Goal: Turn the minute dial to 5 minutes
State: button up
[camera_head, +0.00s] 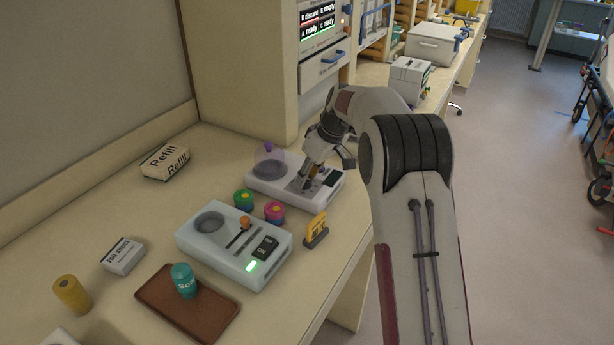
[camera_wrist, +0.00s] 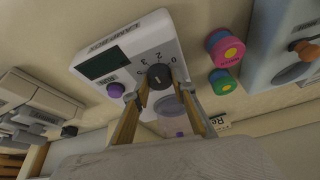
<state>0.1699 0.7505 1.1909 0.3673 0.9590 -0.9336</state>
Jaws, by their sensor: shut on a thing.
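The minute dial (camera_wrist: 158,73) is a black round knob on a white device, with printed figures around it in the wrist view. A light mark shows on the knob; which figure it points to is too small to tell. My gripper (camera_wrist: 160,84) has its two yellowish fingers on either side of the dial and is shut on it. In the head view my gripper (camera_head: 307,184) reaches down onto the same white device (camera_head: 262,183), hiding the dial. The device has a dark display (camera_wrist: 104,63), which appears blank.
A clear dome with a purple top (camera_head: 269,157) stands at the device's left end. Green (camera_head: 243,199) and pink (camera_head: 274,211) round pots, a second white device (camera_head: 212,256) and a yellow sign (camera_head: 316,228) stand nearby. A Refill box (camera_head: 166,161) lies behind.

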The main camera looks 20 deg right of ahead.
jog(key=shift+s+f, duration=0.15)
jog(key=shift+f, duration=0.05)
jog(key=o, duration=1.1)
jog(key=shift+r, duration=0.1)
jog(key=shift+r, duration=0.15)
jog(key=shift+s+r, duration=0.15)
jog(key=shift+r, duration=0.15)
jog(key=s+d, duration=0.2)
jog(key=s, duration=0.1)
jog(key=s+d, duration=0.6)
jog(key=shift+s+r, duration=0.1)
